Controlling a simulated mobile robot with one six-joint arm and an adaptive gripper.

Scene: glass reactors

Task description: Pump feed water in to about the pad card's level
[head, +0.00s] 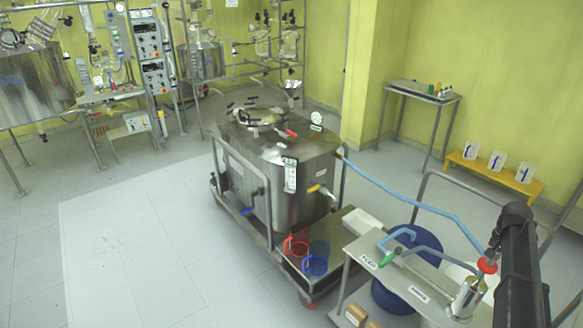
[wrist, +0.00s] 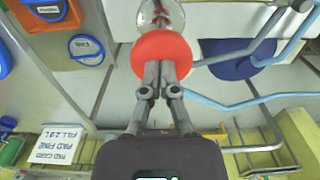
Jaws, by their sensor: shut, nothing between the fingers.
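The pump (head: 467,298) is a clear and metal body with a red round knob (head: 487,266) on top, on the side table at the right. In the wrist view the red knob (wrist: 160,46) lies right at the tips of my gripper (wrist: 163,66). My gripper is shut with nothing between its fingers; I cannot tell whether it presses on the knob. The steel vessel (head: 310,165) stands on a cart, with a white level strip (head: 290,175) on its front; the level is too small to read. A pad card (wrist: 53,150) shows upside down in the wrist view, reading roughly "fill 2.9 L".
A light blue hose (head: 420,205) runs from the vessel to the pump. The floor at left is clear.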

